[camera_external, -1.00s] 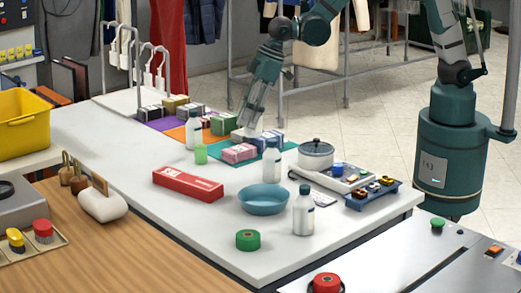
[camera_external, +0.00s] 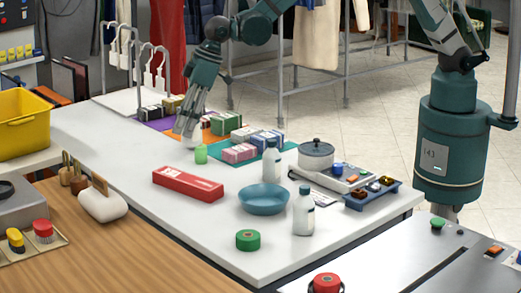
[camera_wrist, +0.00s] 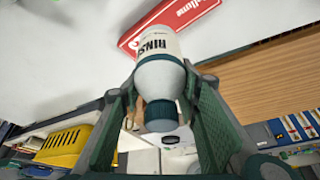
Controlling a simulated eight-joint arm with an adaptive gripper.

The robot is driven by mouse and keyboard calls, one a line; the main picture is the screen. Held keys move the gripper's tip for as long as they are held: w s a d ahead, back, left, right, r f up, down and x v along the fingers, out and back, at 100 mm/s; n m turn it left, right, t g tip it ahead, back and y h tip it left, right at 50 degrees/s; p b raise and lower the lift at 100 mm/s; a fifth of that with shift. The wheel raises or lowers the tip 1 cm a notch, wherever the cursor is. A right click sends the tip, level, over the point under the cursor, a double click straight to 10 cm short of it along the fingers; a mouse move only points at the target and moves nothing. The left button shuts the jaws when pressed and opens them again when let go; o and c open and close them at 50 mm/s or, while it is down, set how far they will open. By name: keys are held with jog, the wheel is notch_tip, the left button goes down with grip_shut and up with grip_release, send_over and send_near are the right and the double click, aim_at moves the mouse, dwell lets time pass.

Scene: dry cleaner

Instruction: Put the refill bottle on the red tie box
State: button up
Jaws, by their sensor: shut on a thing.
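The red tie box (camera_external: 188,184) lies flat on the white table, left of the blue bowl. It also shows at the top of the wrist view (camera_wrist: 178,20). My gripper (camera_external: 188,128) points down near the green cup, behind the red box. In the wrist view my gripper (camera_wrist: 160,82) is shut on a white bottle (camera_wrist: 158,45) with a teal cap and lettering that reads "RINSE". In the outside view the fingers hide most of this bottle (camera_external: 190,142). Whether it touches the table is unclear. Similar white bottles stand at the middle (camera_external: 272,162) and front right (camera_external: 303,212).
A green cup (camera_external: 201,154) is close to the held bottle. Pink (camera_external: 239,153) and other small boxes sit on coloured mats to the right. The red box's top is clear.

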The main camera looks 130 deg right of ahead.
jog(key=shift+w+a, duration=0.15)
jog(key=shift+w, duration=1.15)
send_over(179, 179)
notch_tip(179, 179, down, 6)
jog(key=shift+s, duration=0.15)
jog(key=shift+f, duration=0.15)
jog(key=shift+f, duration=1.8)
jog(key=shift+f, duration=0.2)
jog(key=o, duration=1)
jog(key=shift+r, duration=0.15)
